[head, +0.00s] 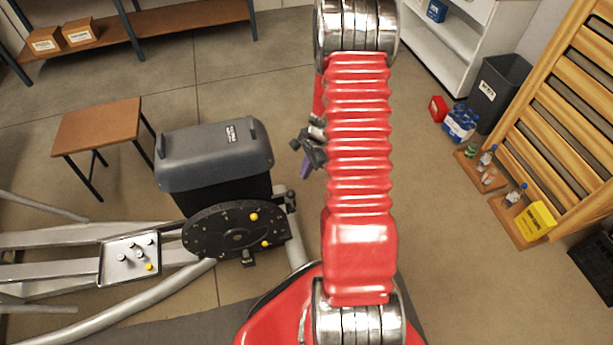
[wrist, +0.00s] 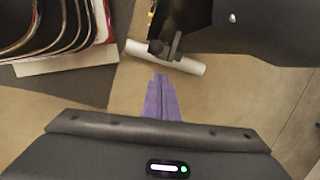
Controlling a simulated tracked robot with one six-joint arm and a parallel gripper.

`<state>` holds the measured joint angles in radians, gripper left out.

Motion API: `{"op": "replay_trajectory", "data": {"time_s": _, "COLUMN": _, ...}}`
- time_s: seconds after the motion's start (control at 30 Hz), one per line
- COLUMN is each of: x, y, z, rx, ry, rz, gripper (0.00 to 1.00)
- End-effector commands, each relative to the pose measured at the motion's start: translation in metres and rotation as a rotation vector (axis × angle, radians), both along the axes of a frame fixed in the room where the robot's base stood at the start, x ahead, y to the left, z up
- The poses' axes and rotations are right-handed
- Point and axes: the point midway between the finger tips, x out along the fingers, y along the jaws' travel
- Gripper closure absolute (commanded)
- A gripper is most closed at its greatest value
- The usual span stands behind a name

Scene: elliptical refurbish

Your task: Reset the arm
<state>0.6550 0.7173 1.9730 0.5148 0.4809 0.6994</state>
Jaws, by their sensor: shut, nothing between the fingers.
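My red arm (head: 358,150) rises through the middle of the head view, with a ribbed sleeve between silver joints. My gripper (head: 306,168) shows beside the sleeve, partly hidden behind it. In the wrist view, its purple fingers (wrist: 160,98) are together with nothing between them. They point toward the floor near a light grey tube (wrist: 165,56) of the elliptical machine and are apart from the arm.
The elliptical machine, with its grey cover (head: 213,155), black disc (head: 237,229) and small tray (head: 130,258), stands at left. At right are a black bin (head: 497,92), slatted wood (head: 575,110) and a yellow box (head: 537,220).

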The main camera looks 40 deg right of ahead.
Motion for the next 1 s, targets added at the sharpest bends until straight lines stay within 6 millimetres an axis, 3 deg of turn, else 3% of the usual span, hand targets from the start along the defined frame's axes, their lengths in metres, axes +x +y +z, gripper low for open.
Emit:
{"op": "replay_trajectory", "data": {"time_s": 0.2, "x": 0.0002, "y": 0.0022, "z": 0.0122, "rx": -0.001, "ry": 0.0, "rz": 0.002, "gripper": 1.0}}
{"op": "replay_trajectory", "data": {"time_s": 0.8, "x": 0.0004, "y": 0.0028, "z": 0.0127, "rx": -0.002, "ry": -0.001, "rz": 0.005, "gripper": 1.0}}
{"op": "replay_trajectory", "data": {"time_s": 1.0, "x": -0.0028, "y": 0.0071, "z": 0.0128, "rx": 0.004, "ry": -0.001, "rz": 0.08, "gripper": 1.0}}
